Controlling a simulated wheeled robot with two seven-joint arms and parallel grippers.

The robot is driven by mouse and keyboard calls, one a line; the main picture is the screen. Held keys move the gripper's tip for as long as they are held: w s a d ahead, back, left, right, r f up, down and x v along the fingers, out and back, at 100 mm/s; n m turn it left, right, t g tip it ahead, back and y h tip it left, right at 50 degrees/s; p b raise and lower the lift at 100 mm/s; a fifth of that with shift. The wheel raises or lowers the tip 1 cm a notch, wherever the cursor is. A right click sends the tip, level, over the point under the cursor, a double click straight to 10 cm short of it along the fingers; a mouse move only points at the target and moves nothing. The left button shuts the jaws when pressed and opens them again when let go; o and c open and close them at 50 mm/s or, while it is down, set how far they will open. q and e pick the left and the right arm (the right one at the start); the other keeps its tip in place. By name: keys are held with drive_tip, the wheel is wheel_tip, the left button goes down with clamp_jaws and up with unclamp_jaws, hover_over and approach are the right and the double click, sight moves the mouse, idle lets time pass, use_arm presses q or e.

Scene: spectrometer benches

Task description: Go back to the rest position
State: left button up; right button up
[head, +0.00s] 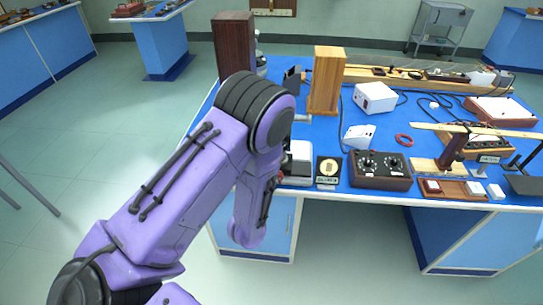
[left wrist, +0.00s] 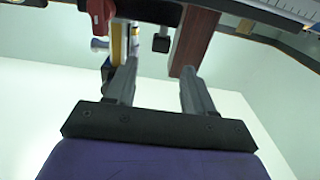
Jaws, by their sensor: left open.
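My left arm comes in from the left in the head view, raised and bent in front of the bench's left end. Its gripper cannot be made out there; the arm hides it. In the left wrist view my left gripper (left wrist: 158,72) is open, its two grey fingers apart with nothing held between them. A dark red-brown block (left wrist: 196,40) and a red part (left wrist: 101,14) lie beyond the fingertips at the top of that view. My right gripper is in neither view.
The blue bench (head: 325,206) carries a dark wooden box (head: 234,45), a light wooden block (head: 327,80), a white box (head: 375,97), a dark knobbed box (head: 381,169) and a red ring (head: 404,140). Open floor (head: 90,150) lies left of the bench.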

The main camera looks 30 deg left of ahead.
use_arm(q)
drive_tip(key=s+d+f+g+h+b, duration=0.1)
drive_tip(key=s+f+g+h, duration=0.2)
drive_tip(key=f, duration=0.4)
drive_tip(key=s+d+f+g+h, duration=0.1)
drive_tip(key=s+f+g, duration=0.2)
drive_tip(key=s+f, duration=0.35)
drive_tip(key=s+f+g+b, duration=0.1)
drive_tip(key=s+f+g, duration=0.2)
drive_tip(key=s, duration=0.6)
drive_tip(key=s+d+f+n+g, duration=0.1)
drive_tip(key=s+f+g, duration=0.2)
drive_tip(key=s+f, duration=0.4)
drive_tip(key=shift+s+d+f+g+h+b, duration=0.3)
drive_tip(key=shift+s+f+g+h+b, duration=0.1)
drive_tip(key=shift+s, duration=0.45)
